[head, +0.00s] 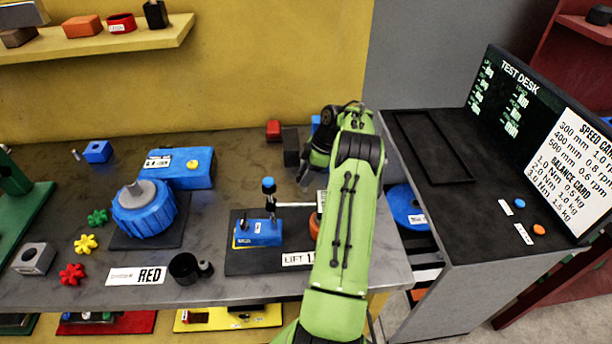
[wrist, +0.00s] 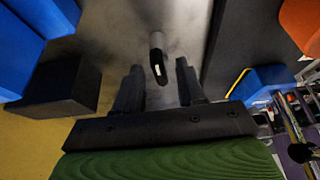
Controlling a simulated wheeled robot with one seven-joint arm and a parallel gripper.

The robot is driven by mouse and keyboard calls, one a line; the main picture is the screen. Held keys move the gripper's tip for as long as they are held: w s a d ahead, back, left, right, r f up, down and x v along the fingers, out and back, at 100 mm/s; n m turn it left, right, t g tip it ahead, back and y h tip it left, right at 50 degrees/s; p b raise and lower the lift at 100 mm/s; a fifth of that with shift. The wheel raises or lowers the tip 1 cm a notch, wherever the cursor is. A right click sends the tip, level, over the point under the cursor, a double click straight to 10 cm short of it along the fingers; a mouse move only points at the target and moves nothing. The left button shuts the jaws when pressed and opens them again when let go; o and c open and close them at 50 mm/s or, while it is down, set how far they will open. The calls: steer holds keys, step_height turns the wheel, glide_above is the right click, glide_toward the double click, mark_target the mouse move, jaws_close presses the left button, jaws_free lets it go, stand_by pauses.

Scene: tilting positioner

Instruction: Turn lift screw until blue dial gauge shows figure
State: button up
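A small blue block (head: 257,233) with a white label stands on a dark base plate (head: 236,268); I cannot read any gauge figure on it. A dark post with a blue top (head: 268,186) rises there, and a pale horizontal rod (head: 293,205) runs right from it. A card reading "LIFT 1" (head: 298,259) is partly covered by my arm. My gripper (wrist: 157,80) is open, its dark fingers apart. A short pale-and-black handle with a white mark (wrist: 158,62) shows between and beyond the fingertips; I see no contact. An orange part (head: 314,227) is mostly hidden behind my arm.
A blue motor-like unit (head: 145,208) and a blue box (head: 190,168) stand to the left. The test desk (head: 455,205) is at right.

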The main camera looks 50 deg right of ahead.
jaws_close()
steer(key=shift+m+b, duration=0.4)
steer(key=shift+a+m+t+h+b, duration=0.1)
steer(key=shift+m+t+h+b, duration=0.3)
steer(key=shift+m+b, duration=0.6)
steer(key=m+h+b, duration=0.1)
steer(key=m+b, duration=0.1)
steer(key=m, duration=0.1)
steer(key=shift+a+m+t, duration=0.1)
steer(key=shift+m+t, duration=0.2)
steer(key=m+h+b, duration=0.1)
steer(key=m, duration=0.2)
steer(key=shift+a+h+b, duration=0.1)
steer(key=shift+h+b, duration=0.2)
steer(key=shift+h, duration=0.1)
steer(key=shift+r+m+h+b, duration=0.1)
steer(key=shift+m+h+b, duration=0.45)
steer(key=shift+m, duration=1.35)
